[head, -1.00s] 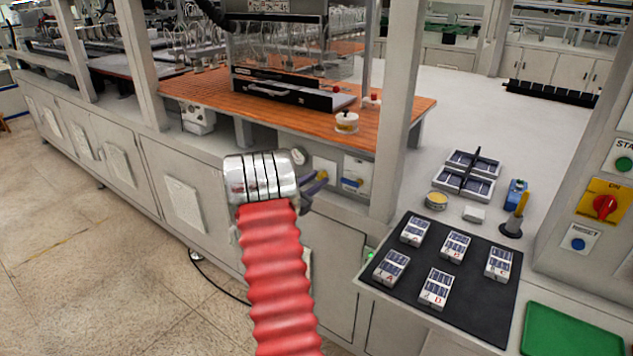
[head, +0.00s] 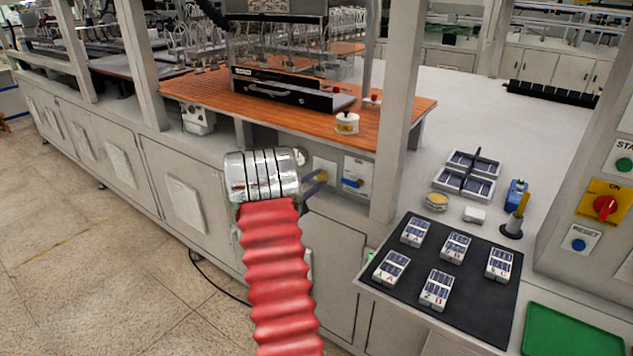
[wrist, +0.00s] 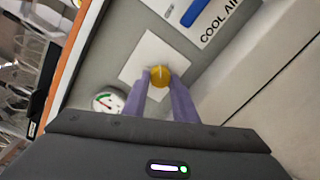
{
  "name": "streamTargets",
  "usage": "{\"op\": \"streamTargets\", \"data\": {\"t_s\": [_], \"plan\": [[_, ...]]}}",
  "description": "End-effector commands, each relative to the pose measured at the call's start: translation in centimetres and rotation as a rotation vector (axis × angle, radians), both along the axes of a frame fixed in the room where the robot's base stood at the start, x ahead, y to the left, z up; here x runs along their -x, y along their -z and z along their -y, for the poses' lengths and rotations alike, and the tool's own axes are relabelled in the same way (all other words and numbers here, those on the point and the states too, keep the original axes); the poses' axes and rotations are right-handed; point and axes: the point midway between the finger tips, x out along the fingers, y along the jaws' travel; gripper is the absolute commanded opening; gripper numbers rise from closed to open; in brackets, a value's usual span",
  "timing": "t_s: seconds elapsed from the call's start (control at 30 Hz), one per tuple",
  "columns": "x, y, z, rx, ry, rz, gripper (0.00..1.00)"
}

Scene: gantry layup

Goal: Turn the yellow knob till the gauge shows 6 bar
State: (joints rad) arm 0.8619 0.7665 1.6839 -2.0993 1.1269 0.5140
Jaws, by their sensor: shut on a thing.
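The yellow knob (wrist: 159,77) sits on a white plate (wrist: 141,60) on the grey cabinet front. My gripper (wrist: 161,82) is shut on the knob, with one purple finger on each side of it in the wrist view. The knob also shows in the head view (head: 322,176), partly behind the fingers. The round gauge (wrist: 108,101) is beside the knob, partly cut off by my gripper body. It has a white face with green and red marks; its reading is too small to tell. In the head view the gauge (head: 300,156) is half hidden behind my wrist.
A blue-handled valve (head: 352,183) labelled COOL AIR is beside the knob plate. Above it is the orange bench top (head: 385,118). A grey post stands to the right. A black mat (head: 468,290) with several small panels lies at the right.

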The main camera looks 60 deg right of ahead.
Motion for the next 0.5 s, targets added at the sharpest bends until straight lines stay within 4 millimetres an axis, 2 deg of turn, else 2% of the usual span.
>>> {"op": "streamTargets", "data": {"t_s": [0.5], "plan": [[0.32,0.32,-0.12,0.070,0.007,0.481,0.03]]}}
